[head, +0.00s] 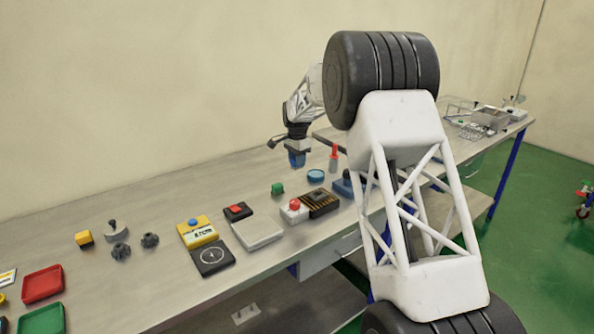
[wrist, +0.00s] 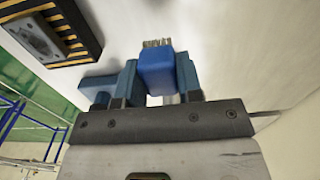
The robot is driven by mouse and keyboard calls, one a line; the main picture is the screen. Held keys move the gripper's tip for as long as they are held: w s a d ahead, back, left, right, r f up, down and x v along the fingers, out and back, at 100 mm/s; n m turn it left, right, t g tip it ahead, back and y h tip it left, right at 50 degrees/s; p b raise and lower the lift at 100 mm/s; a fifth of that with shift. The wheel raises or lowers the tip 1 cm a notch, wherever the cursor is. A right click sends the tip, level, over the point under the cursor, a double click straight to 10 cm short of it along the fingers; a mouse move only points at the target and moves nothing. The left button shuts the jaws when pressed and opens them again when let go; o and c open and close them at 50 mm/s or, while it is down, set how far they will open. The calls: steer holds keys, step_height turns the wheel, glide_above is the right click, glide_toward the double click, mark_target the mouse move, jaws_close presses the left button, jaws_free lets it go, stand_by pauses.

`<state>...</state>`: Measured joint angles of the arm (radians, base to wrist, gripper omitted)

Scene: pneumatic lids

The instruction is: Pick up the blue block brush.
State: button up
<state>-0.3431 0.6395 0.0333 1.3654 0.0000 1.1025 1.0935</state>
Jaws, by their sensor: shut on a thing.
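The blue block brush (head: 296,160) is under my gripper (head: 296,152) in the head view, towards the back of the bench. In the wrist view, my gripper (wrist: 158,80) is shut on the brush (wrist: 157,68), with one blue-grey finger on each side of its blue block. Pale bristles stick out at the block's far end. I cannot tell whether the brush touches the bench top.
The striped box is also in the wrist view (wrist: 82,42). The bench left of my gripper is clear.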

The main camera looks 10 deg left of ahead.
steer(key=shift+r, duration=1.2)
steer(key=shift+o, duration=1.1)
steer(key=shift+c, duration=0.6)
steer(key=shift+s+d+r, duration=0.15)
steer(key=shift+s+d, duration=0.05)
steer(key=shift+d, duration=0.05)
steer(key=s+d+r, duration=0.3)
steer(key=s+d, duration=0.7)
steer(key=d, duration=0.1)
steer(key=shift+f, duration=0.15)
